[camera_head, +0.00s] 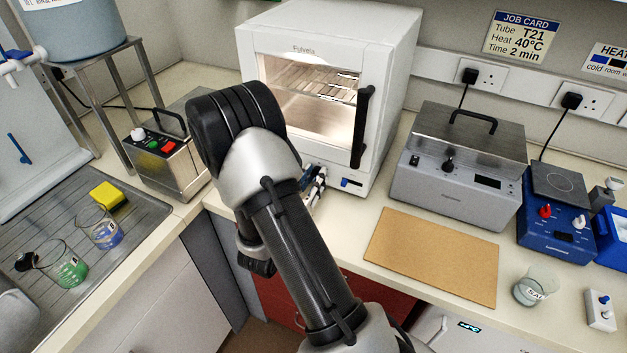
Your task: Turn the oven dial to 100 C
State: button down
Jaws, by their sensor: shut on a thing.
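The white oven (330,30) stands at the back of the bench, with its glass door shut and its inside lit. A small display (351,183) shows on the panel below the door. My gripper (315,182) is at this lower front panel, left of the display, and mostly hidden behind my arm. It is shut on the oven dial, which my gripper and arm hide. The dial's setting and the display's digits cannot be read.
A grey lidded bath (440,185) stands right of the oven, with a brown board (432,256) in front. A steel unit with coloured buttons (160,165) is at left, beside the sink drainer (130,235) holding beakers. A glass beaker (535,288) stands at the front right.

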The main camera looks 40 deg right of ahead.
jog(key=m, duration=0.4)
jog(key=shift+m, duration=0.3)
jog(key=m, duration=0.5)
jog(key=shift+m, duration=0.3)
jog(key=m, duration=0.4)
jog(key=shift+m, duration=2.5)
jog(key=c, duration=1.3)
grip_release()
jog(key=shift+c, duration=0.2)
